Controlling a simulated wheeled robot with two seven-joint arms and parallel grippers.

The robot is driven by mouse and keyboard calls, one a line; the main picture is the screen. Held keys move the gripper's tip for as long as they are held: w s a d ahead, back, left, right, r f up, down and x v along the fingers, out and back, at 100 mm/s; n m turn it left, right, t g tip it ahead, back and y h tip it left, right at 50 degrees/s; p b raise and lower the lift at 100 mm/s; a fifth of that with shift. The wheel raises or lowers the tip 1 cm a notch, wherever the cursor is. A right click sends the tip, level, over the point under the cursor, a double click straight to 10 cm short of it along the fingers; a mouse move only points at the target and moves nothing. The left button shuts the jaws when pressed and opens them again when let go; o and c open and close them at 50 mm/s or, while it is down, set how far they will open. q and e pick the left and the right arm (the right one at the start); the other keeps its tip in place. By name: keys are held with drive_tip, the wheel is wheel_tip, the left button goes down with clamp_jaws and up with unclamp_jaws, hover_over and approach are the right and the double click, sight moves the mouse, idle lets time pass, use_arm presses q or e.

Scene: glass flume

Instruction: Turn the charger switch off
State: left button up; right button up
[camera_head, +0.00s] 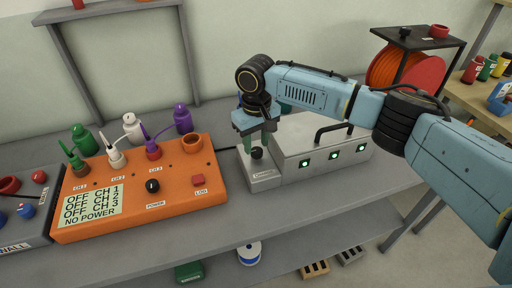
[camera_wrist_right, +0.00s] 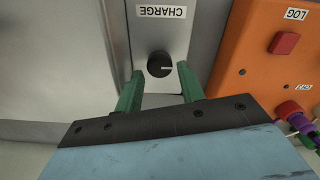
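The charger is a silver box (camera_head: 306,139) with a black handle and several green-lit square indicators on its front. Its black knob switch (camera_head: 257,153) sits on the low left part, above a small label. My right gripper (camera_head: 258,143) is above the knob, pointing down. Its green fingers (camera_wrist_right: 160,72) are open, one on each side of the knob, with gaps visible. My left gripper is not in view.
An orange power box (camera_head: 125,205) stands left of the charger, with a display reading OFF for its channels and NO POWER. A cable reel (camera_head: 405,70) is at the back right. The grey bench front (camera_head: 270,215) is clear.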

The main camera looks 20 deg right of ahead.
drive_tip(key=shift+f, duration=0.95)
drive_tip(key=c, duration=0.7)
drive_tip(key=shift+n+p, duration=0.3)
drive_tip(key=shift+p, duration=0.15)
drive_tip(key=n+p, duration=0.3)
drive_tip(key=p, duration=0.1)
drive_tip(key=shift+a+r+n+p, duration=0.1)
drive_tip(key=shift+r+n+p, duration=0.05)
drive_tip(key=shift+n+p, duration=0.15)
drive_tip(key=n+p, duration=0.2)
drive_tip(key=shift+n, duration=0.3)
drive_tip(key=n+p, duration=0.1)
drive_tip(key=n, duration=0.1)
drive_tip(key=shift+s+n, duration=0.1)
drive_tip(key=shift+n, duration=0.3)
drive_tip(key=n+p, duration=0.1)
drive_tip(key=n, duration=0.3)
use_arm(q)
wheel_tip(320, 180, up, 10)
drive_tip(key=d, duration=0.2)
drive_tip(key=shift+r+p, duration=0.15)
drive_tip(key=shift+p, duration=0.3)
use_arm(e)
drive_tip(key=shift+n, duration=2.1)
drive_tip(key=shift+s, duration=0.1)
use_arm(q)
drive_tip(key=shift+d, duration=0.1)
